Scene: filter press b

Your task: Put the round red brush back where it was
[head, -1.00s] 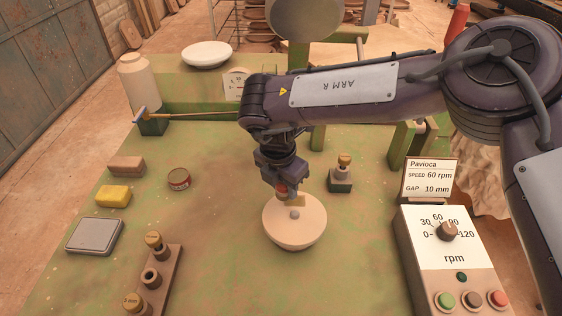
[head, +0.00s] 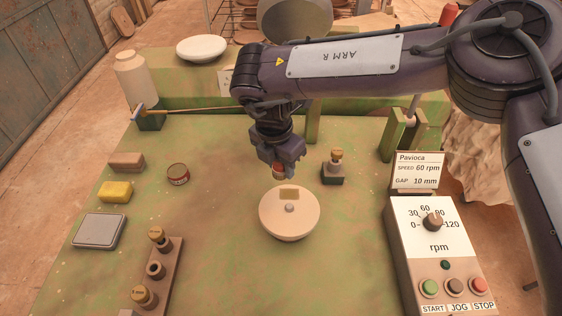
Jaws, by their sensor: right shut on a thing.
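My right gripper (head: 280,160) comes down from above, near the middle of the bench. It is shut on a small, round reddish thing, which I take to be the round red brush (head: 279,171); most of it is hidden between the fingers. It hangs just behind a pale round disc (head: 289,224) with a grey knob at its centre. A small tan block (head: 289,193) shows on the disc's far part. I cannot tell how high the brush is above the bench. My left gripper is not in view.
A brass-topped peg on a dark block (head: 334,172) stands right of the gripper. The control box (head: 436,250) is at right. The bench (head: 220,215) is clear left of the disc.

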